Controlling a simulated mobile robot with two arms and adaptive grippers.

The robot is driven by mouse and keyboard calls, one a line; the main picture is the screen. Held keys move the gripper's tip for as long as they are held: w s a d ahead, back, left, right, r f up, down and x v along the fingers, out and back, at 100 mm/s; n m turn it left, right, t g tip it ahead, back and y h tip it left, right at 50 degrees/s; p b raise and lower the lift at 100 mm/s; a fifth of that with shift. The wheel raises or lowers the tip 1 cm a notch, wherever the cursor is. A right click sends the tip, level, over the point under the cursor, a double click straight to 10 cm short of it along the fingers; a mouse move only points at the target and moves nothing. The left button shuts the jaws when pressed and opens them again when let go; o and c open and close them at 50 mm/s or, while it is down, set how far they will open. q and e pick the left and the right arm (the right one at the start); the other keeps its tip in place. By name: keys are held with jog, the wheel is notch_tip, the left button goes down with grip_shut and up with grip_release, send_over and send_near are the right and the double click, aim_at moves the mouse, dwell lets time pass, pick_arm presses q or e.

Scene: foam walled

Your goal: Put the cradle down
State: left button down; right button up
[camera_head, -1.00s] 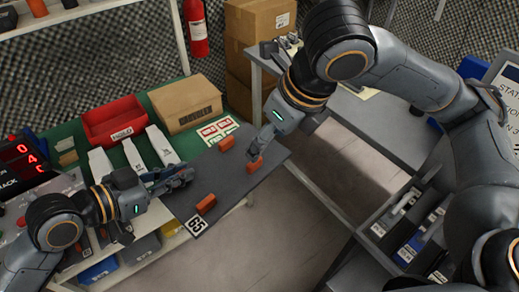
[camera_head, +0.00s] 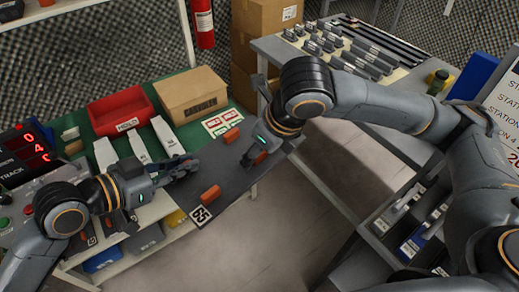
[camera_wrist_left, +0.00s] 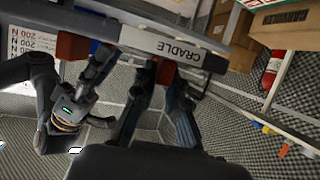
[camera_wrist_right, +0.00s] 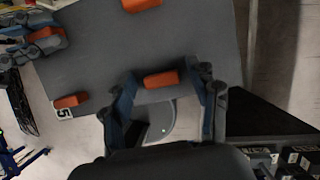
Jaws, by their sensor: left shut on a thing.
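The cradle (camera_head: 225,177) is a dark grey board with orange blocks on top and a "65" tag at its near corner. It overlaps the green bench's right end and juts past it; I cannot tell whether it rests on the bench. Its "CRADLE" label shows in the left wrist view (camera_wrist_left: 176,49). My left gripper (camera_head: 186,168) is shut on the cradle's left side, by an orange block (camera_wrist_left: 165,72). My right gripper (camera_head: 250,148) is at the opposite side. In the right wrist view its fingers stand apart, either side of an orange block (camera_wrist_right: 162,78), with gaps.
On the green bench are a red bin (camera_head: 121,110), a cardboard box (camera_head: 192,94), white parts and label cards (camera_head: 222,122). A grey table (camera_head: 345,120) with a parts rack stands at the right. Bare floor (camera_head: 290,225) lies in front of the cradle.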

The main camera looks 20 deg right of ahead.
grip_shut()
pick_arm(q)
jog(key=c, duration=1.3)
grip_release()
jog(key=shift+a, duration=0.1)
